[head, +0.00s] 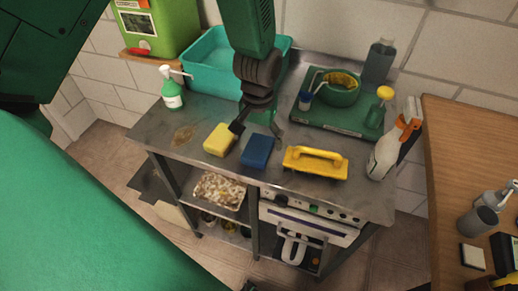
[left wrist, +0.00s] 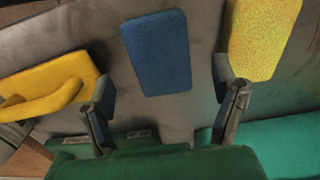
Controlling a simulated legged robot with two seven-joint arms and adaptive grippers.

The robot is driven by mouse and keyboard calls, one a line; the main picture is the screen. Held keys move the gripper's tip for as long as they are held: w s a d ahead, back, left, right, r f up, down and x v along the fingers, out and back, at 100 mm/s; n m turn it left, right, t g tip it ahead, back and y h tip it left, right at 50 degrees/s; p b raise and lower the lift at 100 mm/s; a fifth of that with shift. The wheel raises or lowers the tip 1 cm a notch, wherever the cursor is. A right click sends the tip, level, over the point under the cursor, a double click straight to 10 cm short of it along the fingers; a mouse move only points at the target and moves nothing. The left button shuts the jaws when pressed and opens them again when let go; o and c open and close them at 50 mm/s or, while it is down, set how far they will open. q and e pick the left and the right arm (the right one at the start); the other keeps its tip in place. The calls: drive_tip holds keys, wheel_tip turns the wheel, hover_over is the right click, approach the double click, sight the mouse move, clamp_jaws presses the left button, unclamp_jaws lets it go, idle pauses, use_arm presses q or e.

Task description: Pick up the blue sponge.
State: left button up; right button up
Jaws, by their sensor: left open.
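The blue sponge (head: 257,151) lies flat on the metal worktop (head: 180,137), between a yellow sponge (head: 220,140) on its left and a yellow-handled scrubber (head: 315,162) on its right. My left gripper (head: 256,128) is open and empty, pointing down just behind the blue sponge. In the left wrist view the blue sponge (left wrist: 158,52) lies beyond and between the two spread fingers (left wrist: 164,88). The right finger overlaps the edge of the yellow sponge (left wrist: 262,38) in that view; I cannot tell whether they touch. My right gripper is not in view.
A teal basin (head: 212,75) and a green tray (head: 338,122) with a bowl stand behind. A soap bottle (head: 172,92) is at the left, a spray bottle (head: 385,155) at the right. A wooden table (head: 455,140) stands further right. The worktop's front edge is close.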

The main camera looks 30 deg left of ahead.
sight(258, 146)
use_arm(q)
wheel_tip(258, 146, down, 4)
drive_tip(key=shift+a+f, duration=0.1)
drive_tip(key=c, duration=0.9)
drive_tip(key=shift+c, duration=0.2)
wheel_tip(258, 146, up, 10)
drive_tip(key=shift+r, duration=0.1)
drive_tip(key=shift+c, duration=1)
